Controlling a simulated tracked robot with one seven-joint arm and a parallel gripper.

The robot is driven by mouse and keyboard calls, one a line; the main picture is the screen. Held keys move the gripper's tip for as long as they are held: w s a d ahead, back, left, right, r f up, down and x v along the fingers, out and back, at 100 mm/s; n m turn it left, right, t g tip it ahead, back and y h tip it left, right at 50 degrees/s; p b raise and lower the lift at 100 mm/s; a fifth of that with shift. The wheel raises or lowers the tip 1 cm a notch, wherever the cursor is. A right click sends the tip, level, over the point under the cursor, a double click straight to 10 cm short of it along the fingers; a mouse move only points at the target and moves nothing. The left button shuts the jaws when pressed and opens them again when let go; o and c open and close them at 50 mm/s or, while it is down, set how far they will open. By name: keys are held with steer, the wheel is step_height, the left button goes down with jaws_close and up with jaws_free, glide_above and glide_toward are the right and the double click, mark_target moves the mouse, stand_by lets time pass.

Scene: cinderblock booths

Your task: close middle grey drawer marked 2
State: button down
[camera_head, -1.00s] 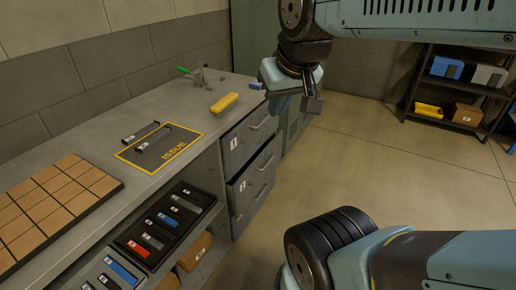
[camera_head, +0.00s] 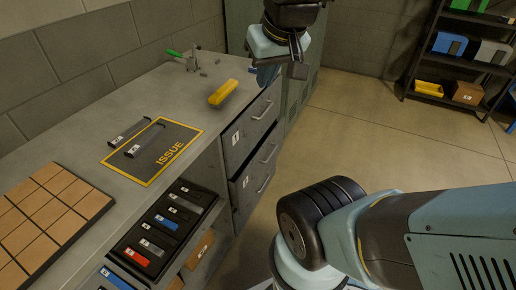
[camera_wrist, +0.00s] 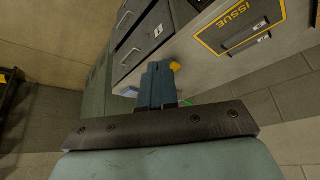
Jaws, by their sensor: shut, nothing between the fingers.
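The grey drawer stack (camera_head: 236,158) stands under the right end of the counter. The middle drawer (camera_head: 255,171), with a bar handle and a white label, sits below the top drawer (camera_head: 246,134). Its front appears to stick out a little, with a dark gap along its top edge. The label's digit is too small to read. My gripper (camera_head: 266,76) is shut and empty, pointing down beyond the counter's far right corner, above and apart from the middle drawer.
A yellow block (camera_head: 223,93) lies on the counter (camera_head: 110,95) near the drawers. An ISSUE mat (camera_head: 172,150) and a tray of small items (camera_head: 150,256) are to the left. A dark shelf (camera_head: 425,70) stands at the back right. The floor (camera_head: 360,130) beside the drawers is open.

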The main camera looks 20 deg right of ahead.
steer(key=w+d+f+m+g+y, duration=0.3)
steer(key=w+d+f+m+y, duration=0.25)
steer(key=w+f, duration=0.55)
steer(key=w+d+f+m+g+y, duration=0.2)
steer(key=w+d+f+m+y, duration=0.3)
steer(key=w+f, duration=0.65)
steer(key=d+f+m+t+y, duration=0.3)
steer(key=d+f+m+t, duration=0.35)
steer(key=f, duration=0.95)
steer(key=m+t+h, duration=0.3)
steer(key=m+t, duration=0.4)
steer(key=m, duration=0.4)
glide_toward(260, 155)
steer(key=shift+y, duration=0.25)
steer(key=x, duration=0.6)
steer(key=shift+w+a+f, duration=0.1)
steer(key=shift+w+f, duration=0.1)
steer(key=shift+w, duration=0.25)
steer(key=shift+w, duration=0.1)
